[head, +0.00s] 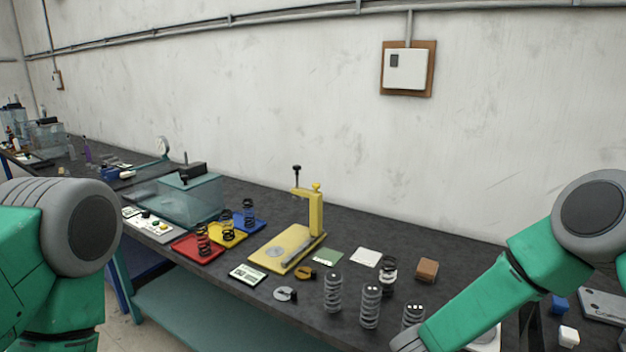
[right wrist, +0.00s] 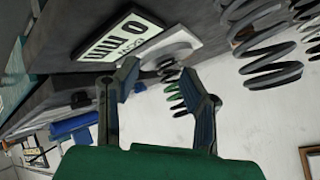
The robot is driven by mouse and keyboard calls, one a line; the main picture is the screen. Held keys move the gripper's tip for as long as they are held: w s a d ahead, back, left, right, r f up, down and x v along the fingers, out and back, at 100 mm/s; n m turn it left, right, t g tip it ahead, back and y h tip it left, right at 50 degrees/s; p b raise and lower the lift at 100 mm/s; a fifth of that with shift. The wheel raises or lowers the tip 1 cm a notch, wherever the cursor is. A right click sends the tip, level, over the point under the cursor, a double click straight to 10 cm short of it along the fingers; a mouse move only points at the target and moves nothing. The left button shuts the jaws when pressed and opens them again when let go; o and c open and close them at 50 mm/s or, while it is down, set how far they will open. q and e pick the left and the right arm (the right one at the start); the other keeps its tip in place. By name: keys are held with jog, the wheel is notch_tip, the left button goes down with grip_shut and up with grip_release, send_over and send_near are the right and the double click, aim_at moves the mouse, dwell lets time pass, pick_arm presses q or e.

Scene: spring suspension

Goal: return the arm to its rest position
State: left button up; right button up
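My right arm (head: 515,285) reaches in from the right in the head view, over the front right of the bench. Its gripper is out of that view. In the right wrist view my right gripper (right wrist: 160,78) is open, with nothing between its fingers.
On the dark bench are grey springs (head: 333,291), a yellow press (head: 316,212), a red tray (head: 190,252), a blue tray (head: 262,223), a glass box (head: 200,200) and a brown block (head: 428,269). A white card (right wrist: 137,38) is near my right gripper.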

jog(key=s+a+f+n+g+y, duration=0.1)
jog(key=s+a+f+n+y, duration=0.2)
jog(key=s+n, duration=0.45)
jog(key=s+a+f+n+y, duration=0.1)
jog(key=s+f+n+y, duration=0.3)
jog(key=s, duration=0.6)
jog(key=s+d+n+g, duration=0.3)
jog(key=s+n+g, duration=0.3)
jog(key=s, duration=1.5)
notch_tip(320, 180, down, 16)
jog(key=w+b, duration=0.1)
jog(key=b, duration=1.4)
jog(key=shift+r, duration=0.15)
jog(key=shift+w+r, duration=0.1)
